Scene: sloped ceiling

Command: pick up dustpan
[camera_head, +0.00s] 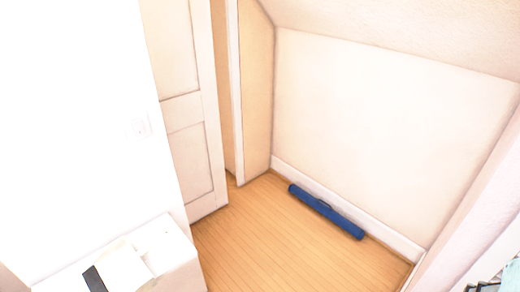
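I cannot pick out a dustpan for certain in the head view. A long blue object (326,211) lies on the wooden floor along the base of the far wall; it looks like a tube or case with a small handle. A pale, flat-looking item (124,268) with a dark strip (95,279) beside it rests on a white surface at the lower left, cut by the bottom edge; I cannot tell what it is. My gripper is not in view.
A white panelled door (188,120) stands at the left of the corner. The white cabinet or ledge (178,262) fills the lower left. The wooden floor (262,240) between is clear. The ceiling slopes at upper right. Partly cut-off items (508,278) show at the lower right corner.

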